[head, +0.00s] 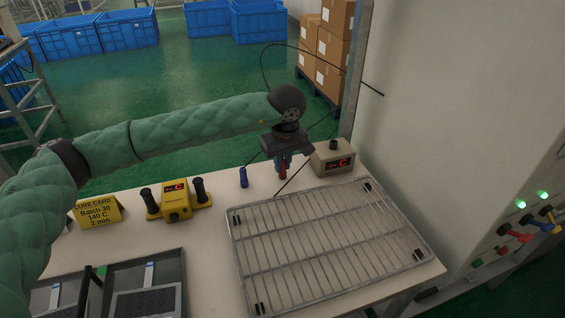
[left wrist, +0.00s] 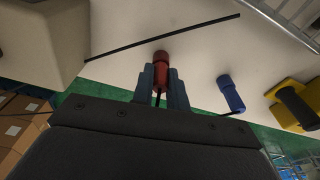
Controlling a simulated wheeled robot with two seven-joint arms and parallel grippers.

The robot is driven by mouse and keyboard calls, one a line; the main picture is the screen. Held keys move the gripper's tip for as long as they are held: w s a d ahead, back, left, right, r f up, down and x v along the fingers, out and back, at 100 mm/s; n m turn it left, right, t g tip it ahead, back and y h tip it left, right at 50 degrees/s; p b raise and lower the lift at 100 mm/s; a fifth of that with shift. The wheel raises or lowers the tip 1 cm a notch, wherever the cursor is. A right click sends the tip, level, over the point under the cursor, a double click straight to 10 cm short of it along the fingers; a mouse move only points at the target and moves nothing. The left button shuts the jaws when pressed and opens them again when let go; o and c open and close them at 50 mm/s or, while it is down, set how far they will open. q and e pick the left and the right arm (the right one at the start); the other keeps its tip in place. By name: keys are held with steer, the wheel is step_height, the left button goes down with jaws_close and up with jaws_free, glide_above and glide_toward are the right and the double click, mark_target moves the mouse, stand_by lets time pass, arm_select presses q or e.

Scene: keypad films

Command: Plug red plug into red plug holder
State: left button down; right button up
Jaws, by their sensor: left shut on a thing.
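My left gripper (head: 282,168) is above the back edge of the white table, with its fingers pointing down. It is shut on the red plug (head: 283,173), which has a dark cable. In the left wrist view the red plug (left wrist: 160,59) sits between the two blue-grey fingers (left wrist: 161,84), its end sticking out past them. Whether the plug touches the table is hard to tell. I cannot clearly make out a red plug holder; a red part (head: 515,233) shows on the panel of the white cabinet at right. My right gripper is not in view.
A blue plug (head: 243,177) stands left of the gripper; a beige box (head: 333,158) is at right. A wire rack (head: 330,243) fills the table's right front. A yellow device (head: 177,203), a yellow card (head: 97,212) and dark trays (head: 170,265) are at left.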

arm_select(q)
steer(key=c, duration=1.3)
jaws_free()
steer(key=shift+s+d+r+b, duration=0.15)
steer(key=shift+r+b, duration=0.1)
steer(key=shift+r, duration=1)
steer(key=shift+s+r+b, duration=0.1)
steer(key=shift+r+b, duration=0.1)
steer(key=shift+r, duration=1.1)
steer(key=shift+s+d+r+b, duration=0.15)
steer(key=shift+r+b, duration=0.1)
steer(key=shift+r, duration=1)
steer(key=shift+a, duration=0.1)
